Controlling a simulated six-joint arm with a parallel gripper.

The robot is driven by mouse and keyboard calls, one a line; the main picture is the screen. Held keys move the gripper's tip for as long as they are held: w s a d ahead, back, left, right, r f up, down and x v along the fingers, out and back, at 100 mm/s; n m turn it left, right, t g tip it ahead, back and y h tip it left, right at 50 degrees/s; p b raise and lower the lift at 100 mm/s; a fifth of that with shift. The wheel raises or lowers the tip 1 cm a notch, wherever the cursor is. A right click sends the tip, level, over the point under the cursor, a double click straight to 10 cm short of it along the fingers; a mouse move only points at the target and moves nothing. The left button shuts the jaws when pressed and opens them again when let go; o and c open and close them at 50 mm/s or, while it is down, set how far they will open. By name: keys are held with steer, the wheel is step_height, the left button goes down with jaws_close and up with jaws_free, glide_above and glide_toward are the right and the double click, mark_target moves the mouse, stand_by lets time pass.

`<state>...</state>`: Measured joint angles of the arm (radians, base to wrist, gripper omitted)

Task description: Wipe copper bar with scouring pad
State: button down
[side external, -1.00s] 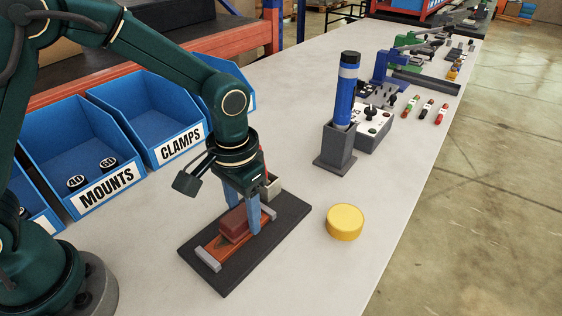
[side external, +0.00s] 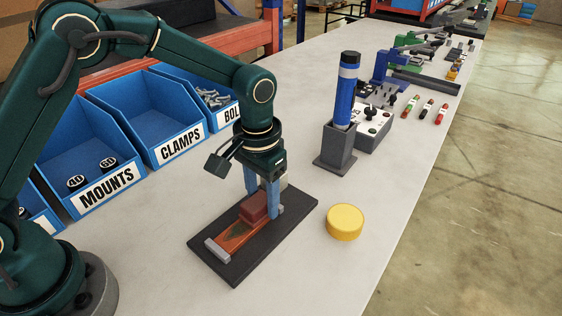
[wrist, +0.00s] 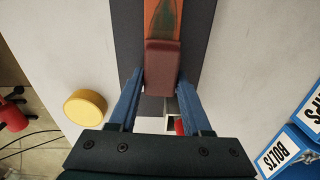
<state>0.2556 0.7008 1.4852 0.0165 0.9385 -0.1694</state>
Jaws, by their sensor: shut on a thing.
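The scouring pad (side external: 254,208) is a dark red block. My gripper (side external: 264,201) is shut on it, with one blue finger on each side. The pad rests on or just over the far part of the copper bar (side external: 236,236); I cannot tell if they touch. The bar is orange-brown with a dark greenish patch on its bare near part. It lies lengthwise on a black board (side external: 215,266), with a grey block (side external: 217,250) at its near end. The far end is hidden by my gripper. In the wrist view the pad (wrist: 162,65) sits between the fingers.
A yellow round puck (side external: 344,222) stands right of the board. A blue cylinder in a grey holder (side external: 335,150) and a white control box (side external: 372,128) stand beyond. Blue bins (side external: 165,120) line the left. Bare tabletop lies in front of the board.

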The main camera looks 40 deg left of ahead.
mark_target(248, 208)
steer(key=shift+s+a+r, duration=0.1)
steer(key=shift+s+r, duration=0.1)
steer(key=shift+s, duration=1.25)
steer(key=shift+s+a+f, duration=0.1)
steer(key=shift+s, duration=1.85)
steer(key=shift+s+a+f, duration=0.1)
steer(key=shift+s, duration=1.8)
steer(key=shift+s+f, duration=0.1)
steer(key=shift+f, duration=0.05)
steer(key=shift+w+d, duration=0.1)
steer(key=shift+w, duration=2.6)
steer(key=shift+w+d+r, duration=0.1)
steer(key=shift+w+r, duration=0.05)
steer(key=shift+w, duration=0.85)
steer(key=shift+w+d+r, duration=0.1)
steer(key=shift+w+r, duration=0.05)
steer(key=shift+w, duration=0.85)
steer(key=shift+w+r, duration=0.15)
steer(key=shift+w, duration=0.85)
steer(key=shift+s+a+r, duration=0.1)
steer(key=shift+s, duration=1.95)
